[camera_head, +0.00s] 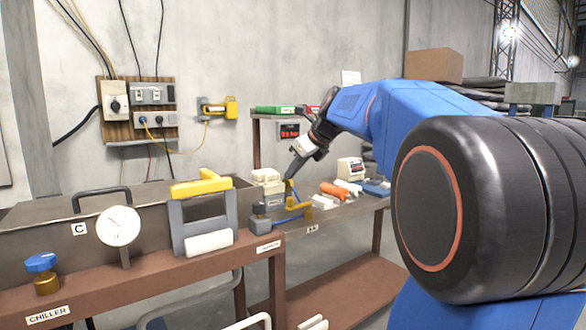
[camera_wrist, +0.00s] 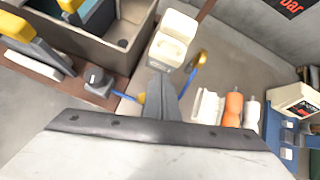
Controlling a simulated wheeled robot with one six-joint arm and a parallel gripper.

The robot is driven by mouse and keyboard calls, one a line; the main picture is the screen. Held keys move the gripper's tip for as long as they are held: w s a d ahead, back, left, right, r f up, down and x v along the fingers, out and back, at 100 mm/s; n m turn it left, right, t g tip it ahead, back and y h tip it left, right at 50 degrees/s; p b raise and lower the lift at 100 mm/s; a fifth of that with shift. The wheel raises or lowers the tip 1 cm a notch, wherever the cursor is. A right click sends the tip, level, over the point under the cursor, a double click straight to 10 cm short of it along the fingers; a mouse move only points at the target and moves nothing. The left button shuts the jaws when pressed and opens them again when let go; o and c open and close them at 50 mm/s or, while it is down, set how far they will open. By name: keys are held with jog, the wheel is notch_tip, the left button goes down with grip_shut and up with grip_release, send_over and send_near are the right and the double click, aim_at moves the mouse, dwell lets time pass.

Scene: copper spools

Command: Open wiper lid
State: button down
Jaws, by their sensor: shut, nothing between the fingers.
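A small cream box (camera_head: 268,178), which appears to be the wiper box, stands on the metal bench beyond the chiller. It also shows in the wrist view (camera_wrist: 172,40), with a stepped top and a small dark label on its front. I cannot clearly tell whether its lid is raised. My gripper (camera_head: 289,177) points down just right of the box in the head view. In the wrist view its closed fingertips (camera_wrist: 160,73) are just in front of the box's labelled side. The fingers are shut and empty; contact with the box cannot be told.
A blue-and-yellow fixture (camera_head: 290,212) stands close to my gripper. Orange (camera_head: 333,190) and white bottles lie or stand to the right. The chiller tank (camera_head: 160,215), with a dial gauge (camera_head: 118,226) and yellow-topped frame (camera_head: 202,184), fills the left.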

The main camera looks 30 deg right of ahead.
jog(key=w+f, duration=0.1)
jog(key=w, duration=0.1)
jog(key=w+a+f, duration=0.1)
jog(key=w, duration=0.1)
jog(key=w+f, duration=0.1)
jog(key=w, duration=0.2)
jog(key=shift+a+f, duration=0.15)
jog(key=shift+a, duration=0.15)
jog(key=shift+w+a+r, duration=0.1)
jog(key=shift+w+r, duration=0.15)
jog(key=shift+w, duration=0.1)
jog(key=shift+w+r, duration=0.1)
jog(key=shift+r, duration=0.1)
notch_tip(320, 180, up, 4)
send_over(268, 184)
jog(key=shift+w+r, duration=0.15)
jog(key=shift+w, duration=0.1)
jog(key=w+r, duration=0.2)
jog(key=w, duration=0.6)
jog(key=shift+w+r, duration=0.15)
jog(key=shift+w, duration=0.05)
jog(key=shift+a, duration=0.1)
